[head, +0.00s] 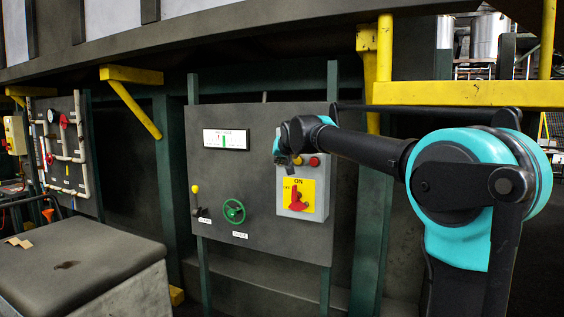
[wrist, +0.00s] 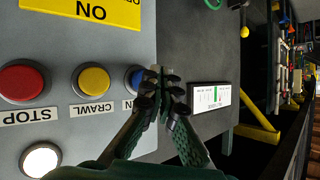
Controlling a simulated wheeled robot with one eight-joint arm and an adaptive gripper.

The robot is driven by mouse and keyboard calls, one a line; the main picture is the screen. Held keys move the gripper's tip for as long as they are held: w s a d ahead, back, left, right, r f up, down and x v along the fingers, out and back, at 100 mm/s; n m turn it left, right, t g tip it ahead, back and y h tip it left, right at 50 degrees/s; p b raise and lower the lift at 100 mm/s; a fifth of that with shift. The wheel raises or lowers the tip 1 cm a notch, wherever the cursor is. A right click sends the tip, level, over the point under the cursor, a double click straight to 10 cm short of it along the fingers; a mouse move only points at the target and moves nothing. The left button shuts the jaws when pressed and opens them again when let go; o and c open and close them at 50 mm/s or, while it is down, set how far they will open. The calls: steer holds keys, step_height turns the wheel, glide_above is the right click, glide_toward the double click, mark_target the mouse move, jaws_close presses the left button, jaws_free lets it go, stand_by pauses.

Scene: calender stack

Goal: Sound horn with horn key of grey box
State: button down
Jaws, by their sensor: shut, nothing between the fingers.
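The grey box (wrist: 120,140) fills the left of the wrist view, seen upside down. It carries a red STOP button (wrist: 22,82), a yellow CRAWL button (wrist: 92,82) and a blue button (wrist: 135,77), whose label is mostly hidden and shows a final "N". My gripper (wrist: 161,84) is shut and empty. Its fingertips appear just beside the blue button and cover part of it; I cannot tell whether they touch. In the head view the grey box (head: 319,188) hangs on the dark panel, with my gripper (head: 292,152) in front of its top left.
A white round lamp (wrist: 40,159) sits on the box. The yellow ON plate with a red switch (head: 298,200) is below the buttons. The panel (head: 260,125) also holds a display (head: 226,139), a green handwheel (head: 234,211) and a yellow-knobbed lever (head: 195,189).

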steer(key=shift+w+d, duration=0.15)
steer(key=shift+w, duration=0.15)
steer(key=shift+w+d, duration=0.15)
steer(key=shift+w, duration=0.4)
stand_by(0.8)
steer(key=shift+s, duration=0.1)
steer(key=shift+s+a, duration=0.3)
steer(key=shift+s, duration=0.55)
steer(key=s, duration=0.1)
steer(key=s+a, duration=0.1)
steer(key=s, duration=0.2)
steer(key=shift+s+a, duration=0.35)
stand_by(0.5)
